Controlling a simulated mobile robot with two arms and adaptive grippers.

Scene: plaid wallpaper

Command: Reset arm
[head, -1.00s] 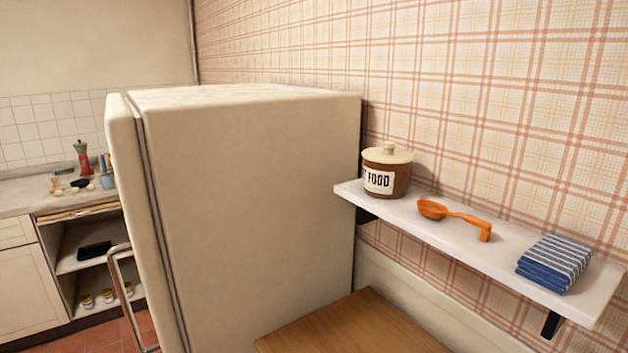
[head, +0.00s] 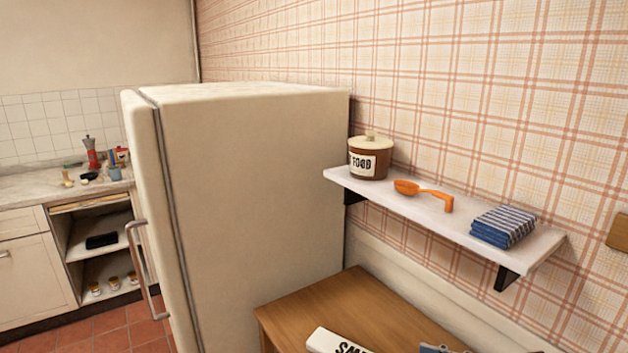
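Neither of my grippers shows in the head view, and no part of my arms can be made out for certain. The task names no object. A brown jar marked FOOD (head: 368,165) with a cream lid stands upright at the left end of the white wall shelf (head: 455,225). An orange scoop (head: 424,193) lies in the middle of the shelf. A folded blue striped cloth (head: 503,226) lies near its right end.
A cream fridge (head: 255,190) stands left of the shelf. Below is a wooden table (head: 330,295) with a white lettered item (head: 338,343) and a bluish item (head: 440,349), both cut off. A counter (head: 35,188) with small objects is at far left.

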